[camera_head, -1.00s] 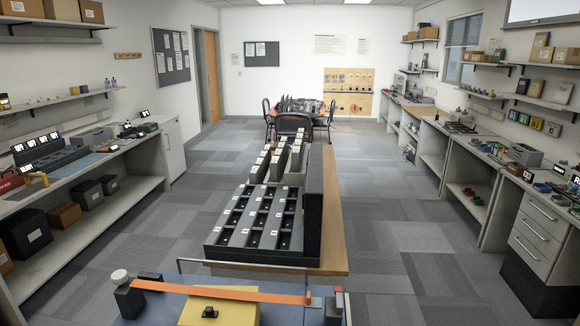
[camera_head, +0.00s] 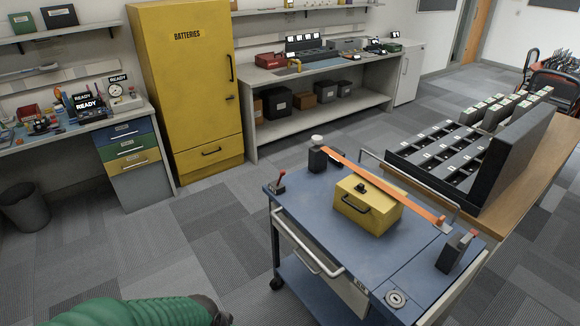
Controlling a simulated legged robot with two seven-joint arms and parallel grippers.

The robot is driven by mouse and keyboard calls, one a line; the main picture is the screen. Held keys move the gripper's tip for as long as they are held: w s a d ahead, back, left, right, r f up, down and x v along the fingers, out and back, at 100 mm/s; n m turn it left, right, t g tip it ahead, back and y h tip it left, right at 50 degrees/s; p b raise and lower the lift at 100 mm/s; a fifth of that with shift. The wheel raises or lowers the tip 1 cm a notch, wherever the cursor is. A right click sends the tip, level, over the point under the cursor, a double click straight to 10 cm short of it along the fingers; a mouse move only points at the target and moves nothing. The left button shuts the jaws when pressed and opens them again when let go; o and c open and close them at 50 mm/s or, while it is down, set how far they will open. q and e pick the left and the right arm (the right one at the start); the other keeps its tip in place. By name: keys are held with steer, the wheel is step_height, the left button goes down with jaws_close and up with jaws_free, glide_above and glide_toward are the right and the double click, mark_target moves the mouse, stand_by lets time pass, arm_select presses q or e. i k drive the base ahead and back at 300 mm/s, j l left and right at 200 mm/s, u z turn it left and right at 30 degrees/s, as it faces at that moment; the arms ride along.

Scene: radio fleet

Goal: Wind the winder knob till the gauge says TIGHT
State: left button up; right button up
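A blue-topped cart (camera_head: 290,190) stands right of centre in the head view. On its far left edge is a dark post with a pale round knob (camera_head: 317,139) on top, which looks like the winder knob. An orange strap (camera_head: 385,185) runs from this post over a yellow case (camera_head: 367,208) to the cart's right side. A round grey fitting (camera_head: 397,298) sits on the near corner. I cannot make out a gauge reading TIGHT on the cart. Neither gripper shows; a green ribbed part at the bottom edge has no fingers in view.
A small red-topped lever (camera_head: 279,182) and a dark block (camera_head: 456,250) stand on the cart. Behind are a yellow batteries cabinet (camera_head: 190,85) and workbenches. A table with a black slotted rack (camera_head: 450,160) stands close on the right. The floor left of the cart is clear.

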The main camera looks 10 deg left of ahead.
mark_target(314, 140)
steer(key=i+j+z, duration=0.15)
steer(key=i+j, duration=0.15)
steer(key=i+j+z, duration=0.1)
steer(key=i+j, duration=0.2)
steer(key=i+j+z, duration=0.3)
steer(key=i+j, duration=0.2)
steer(key=j, duration=0.2)
steer(key=i+j+z, duration=0.1)
steer(key=i+j, duration=0.15)
steer(key=j, duration=0.15)
steer(key=i+j+z, duration=0.15)
steer(key=j, duration=0.3)
steer(key=i+j+z, duration=0.15)
steer(key=j, duration=0.3)
steer(key=i+j+z, duration=0.1)
steer(key=i+j, duration=0.2)
steer(key=j, duration=0.15)
